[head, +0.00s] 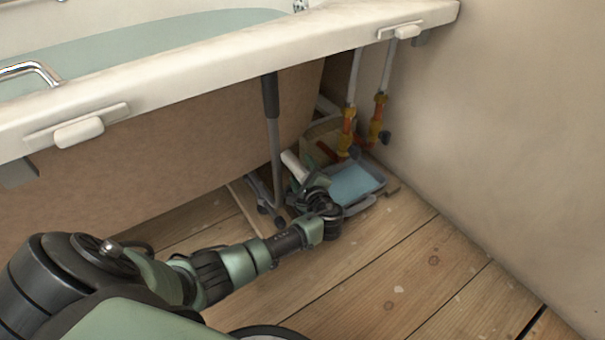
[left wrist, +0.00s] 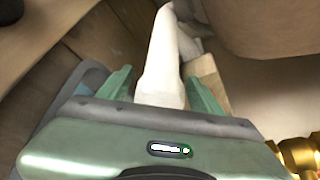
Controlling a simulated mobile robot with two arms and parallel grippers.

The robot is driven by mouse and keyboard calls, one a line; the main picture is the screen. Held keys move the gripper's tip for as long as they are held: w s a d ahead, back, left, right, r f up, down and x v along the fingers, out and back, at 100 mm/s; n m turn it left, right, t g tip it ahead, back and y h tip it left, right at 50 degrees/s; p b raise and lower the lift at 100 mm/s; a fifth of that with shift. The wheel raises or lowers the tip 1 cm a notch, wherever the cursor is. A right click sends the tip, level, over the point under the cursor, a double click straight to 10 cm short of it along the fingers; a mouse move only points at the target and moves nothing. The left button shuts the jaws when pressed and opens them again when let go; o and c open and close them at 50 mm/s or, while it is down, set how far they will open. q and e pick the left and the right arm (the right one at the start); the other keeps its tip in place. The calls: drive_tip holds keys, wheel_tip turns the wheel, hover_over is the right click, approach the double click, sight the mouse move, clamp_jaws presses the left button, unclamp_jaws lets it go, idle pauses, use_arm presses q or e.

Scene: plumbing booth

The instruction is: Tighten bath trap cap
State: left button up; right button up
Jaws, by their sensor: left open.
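A white trap part (head: 295,165) shows under the bath, just behind my left gripper (head: 308,183). In the left wrist view the white part (left wrist: 162,60) runs lengthwise, its wide near end between the two green fingers of my left gripper (left wrist: 158,84). The fingers stand apart, one on each side of it, and a gap shows at each side. I cannot tell the cap from the rest of the trap; the gripper body hides the lower end. My right gripper is not in view.
A shallow tray with bluish contents (head: 374,201) lies on the plank floor (head: 390,270) beside my gripper. Two pipes with brass valves (head: 345,132) rise close to the right wall. A grey upright post (head: 275,150) stands left of my gripper. The bath rim (head: 230,62) overhangs.

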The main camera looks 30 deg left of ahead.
use_arm(q)
drive_tip(key=c, duration=1.4)
drive_tip(key=shift+r+p, duration=0.15)
drive_tip(key=shift+p, duration=0.5)
drive_tip(key=m+g+p, duration=0.1)
drive_tip(key=m+p, duration=0.1)
drive_tip(key=p, duration=0.3)
drive_tip(key=shift+s+m+g, duration=0.1)
drive_tip(key=shift+m+g, duration=0.2)
drive_tip(key=shift+m, duration=0.1)
drive_tip(key=shift+m+g+p, duration=0.3)
drive_tip(key=shift+m+p, duration=0.1)
drive_tip(key=shift+p, duration=0.4)
drive_tip(key=shift+s+f+m+g+p, duration=0.1)
drive_tip(key=shift+f+m+g+p, duration=0.2)
drive_tip(key=shift+m+g+p, duration=0.3)
drive_tip(key=o, duration=1.4)
